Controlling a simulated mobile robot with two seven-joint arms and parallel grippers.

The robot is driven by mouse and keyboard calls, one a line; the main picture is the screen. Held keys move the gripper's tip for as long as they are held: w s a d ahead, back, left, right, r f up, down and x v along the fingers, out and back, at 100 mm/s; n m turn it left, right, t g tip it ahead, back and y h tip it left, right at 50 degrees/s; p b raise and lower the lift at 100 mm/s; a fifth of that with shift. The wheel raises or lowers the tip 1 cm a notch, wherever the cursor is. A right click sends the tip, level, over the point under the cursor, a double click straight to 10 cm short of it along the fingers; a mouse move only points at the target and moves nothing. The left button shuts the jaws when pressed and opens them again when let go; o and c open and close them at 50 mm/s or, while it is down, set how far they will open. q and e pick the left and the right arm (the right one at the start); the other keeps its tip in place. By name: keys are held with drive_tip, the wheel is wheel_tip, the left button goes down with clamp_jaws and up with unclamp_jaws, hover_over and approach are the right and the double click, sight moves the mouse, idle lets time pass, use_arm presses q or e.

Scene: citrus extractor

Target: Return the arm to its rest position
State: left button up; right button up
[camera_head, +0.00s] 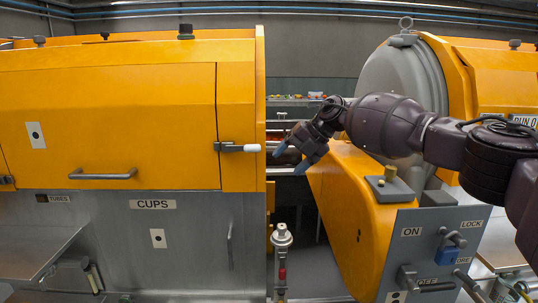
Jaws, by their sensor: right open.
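My right arm (385,125) comes in from the right and reaches across in front of the grey domed housing. My right gripper (294,159) is at the arm's end, with its blue-tipped fingers apart and nothing seen between them. It is just right of the white-tipped latch handle (240,148) on the left orange cabinet; I cannot tell whether they touch. My left gripper is not in view.
The left orange cabinet (110,110) has a closed door with a bar handle (103,174). The right orange machine (360,210) carries a grey switch panel (410,240). A metal valve post (281,240) stands in the gap between them.

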drive_tip(key=s+a+f+m+t+y, duration=0.2)
drive_tip(key=s+a+m+t+y, duration=0.4)
drive_tip(key=a+y, duration=0.6)
drive_tip(key=s+d+f+m+t+h, duration=0.3)
drive_tip(key=s+d+f+m+h, duration=0.2)
drive_tip(key=d+f+m, duration=0.25)
drive_tip(key=s+d+f+m+t+h+b, duration=0.1)
drive_tip(key=s+d+f+m+t+h, duration=0.3)
drive_tip(key=d+f+m, duration=0.35)
drive_tip(key=s+d+f+m+t+h, duration=0.2)
drive_tip(key=s+d+f+m+h, duration=0.4)
drive_tip(key=f+m, duration=0.25)
drive_tip(key=s+d+f+m+g+h, duration=0.2)
drive_tip(key=s+d+f, duration=0.4)
drive_tip(key=s+f, duration=0.3)
drive_tip(key=s+d+f+m+g+h, duration=0.2)
drive_tip(key=s+d+f+m+h, duration=0.1)
drive_tip(key=s+d+f, duration=0.4)
drive_tip(key=s+f, duration=0.3)
drive_tip(key=s, duration=0.3)
drive_tip(key=shift+s+d, duration=0.15)
drive_tip(key=shift+s, duration=0.2)
